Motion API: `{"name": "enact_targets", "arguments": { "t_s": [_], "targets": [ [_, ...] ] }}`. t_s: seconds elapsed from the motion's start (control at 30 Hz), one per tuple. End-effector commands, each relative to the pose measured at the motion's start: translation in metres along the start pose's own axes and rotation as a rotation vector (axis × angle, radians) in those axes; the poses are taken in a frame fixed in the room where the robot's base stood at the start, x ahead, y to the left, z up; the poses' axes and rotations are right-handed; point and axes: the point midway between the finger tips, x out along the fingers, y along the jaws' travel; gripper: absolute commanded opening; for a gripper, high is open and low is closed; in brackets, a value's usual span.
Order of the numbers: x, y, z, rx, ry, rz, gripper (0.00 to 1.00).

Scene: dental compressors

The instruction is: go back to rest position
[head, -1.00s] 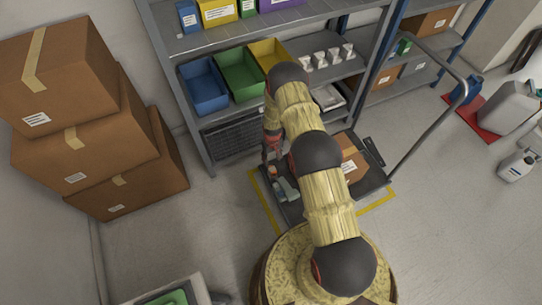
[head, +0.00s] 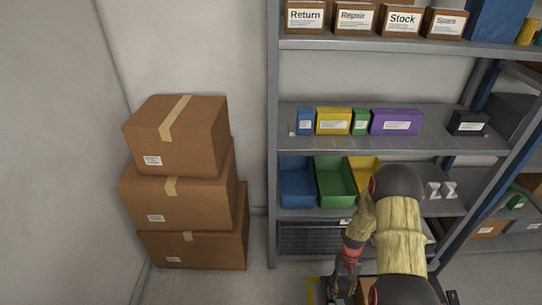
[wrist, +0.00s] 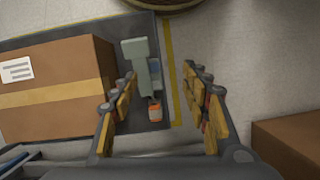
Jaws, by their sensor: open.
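My gripper (wrist: 160,95) is open and empty in the wrist view, its two padded fingers spread apart above the floor and the edge of a dark platform cart (wrist: 70,32). In the head view my gripper (head: 343,287) points down at the bottom edge, in front of the shelf, partly cut off. A grey-green object (wrist: 140,60) with an orange-ended piece (wrist: 155,111) lies on the cart, seen between the fingers and not held.
A taped cardboard box (wrist: 55,90) sits on the cart. Stacked cartons (head: 190,205) stand left of the metal shelf (head: 400,212), which holds blue, green and yellow bins (head: 335,183). Another carton (wrist: 290,145) shows at the wrist view's right. Some floor is bare beside the cart.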

Motion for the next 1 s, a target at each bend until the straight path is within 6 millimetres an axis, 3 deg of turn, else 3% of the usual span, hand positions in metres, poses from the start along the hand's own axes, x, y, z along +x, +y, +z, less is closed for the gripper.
{"name": "enact_targets", "arguments": {
  "t_s": [0.03,0.1,0.4,0.7,1.0],
  "targets": [
    [-0.024,-0.002,0.007,0.002,0.004,0.001,0.46],
    [-0.051,-0.005,0.019,0.005,0.004,0.003,0.46],
    [-0.156,-0.019,0.068,0.011,0.035,0.01,0.46],
    [-0.247,-0.033,0.124,0.009,0.094,0.017,0.46],
    [-0.321,-0.046,0.185,0.0,0.177,0.023,0.46]
  ]
}}
